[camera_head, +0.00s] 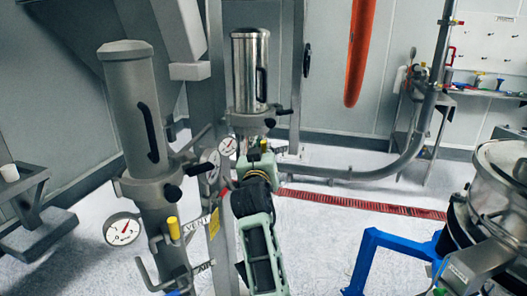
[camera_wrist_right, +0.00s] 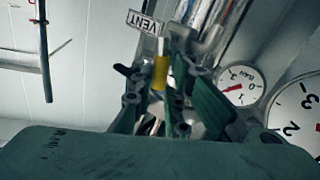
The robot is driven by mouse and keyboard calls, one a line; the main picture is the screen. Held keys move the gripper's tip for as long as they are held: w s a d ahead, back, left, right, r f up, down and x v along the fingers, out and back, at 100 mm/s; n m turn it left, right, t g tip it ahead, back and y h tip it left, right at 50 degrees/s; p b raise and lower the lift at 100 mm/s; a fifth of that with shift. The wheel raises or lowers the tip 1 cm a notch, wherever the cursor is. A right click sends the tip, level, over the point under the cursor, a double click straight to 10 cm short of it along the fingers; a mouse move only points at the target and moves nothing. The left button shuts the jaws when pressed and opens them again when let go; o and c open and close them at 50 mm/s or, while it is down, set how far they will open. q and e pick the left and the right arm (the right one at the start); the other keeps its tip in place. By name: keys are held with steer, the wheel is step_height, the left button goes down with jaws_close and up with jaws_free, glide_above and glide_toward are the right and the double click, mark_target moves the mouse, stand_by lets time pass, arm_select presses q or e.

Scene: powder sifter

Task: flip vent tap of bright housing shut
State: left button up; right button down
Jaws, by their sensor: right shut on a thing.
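The bright housing (camera_head: 249,72) is a shiny metal cylinder with a dark handle, upright at the back centre. Its vent tap (camera_head: 264,146) has a yellow lever end, low below the cylinder. My right gripper (camera_head: 257,158) reaches up to it from the front and hides most of the tap. In the right wrist view the yellow lever (camera_wrist_right: 160,72) stands between the fingers of my right gripper (camera_wrist_right: 165,85), which are closed on it. A VENT label (camera_wrist_right: 145,23) is just behind. My left gripper is out of view.
A dull grey housing (camera_head: 130,85) stands nearer at the left, with its own yellow-ended tap (camera_head: 173,228) and a pressure gauge (camera_head: 122,230). Another gauge (camera_head: 228,146) is close left of my right gripper. A blue frame (camera_head: 385,240) and steel sifter (camera_head: 495,190) stand at the right.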

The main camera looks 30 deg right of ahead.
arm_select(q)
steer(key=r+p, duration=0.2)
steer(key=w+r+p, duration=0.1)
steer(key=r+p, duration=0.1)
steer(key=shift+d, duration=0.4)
arm_select(e)
steer(key=shift+d+r+m+g+y, duration=0.2)
steer(key=shift+d+m+g+y, duration=0.45)
steer(key=shift+m, duration=0.45)
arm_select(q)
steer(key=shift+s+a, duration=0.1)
arm_select(e)
steer(key=shift+a, duration=0.1)
steer(key=c, duration=1.7)
jaws_free()
steer(key=shift+c, duration=0.2)
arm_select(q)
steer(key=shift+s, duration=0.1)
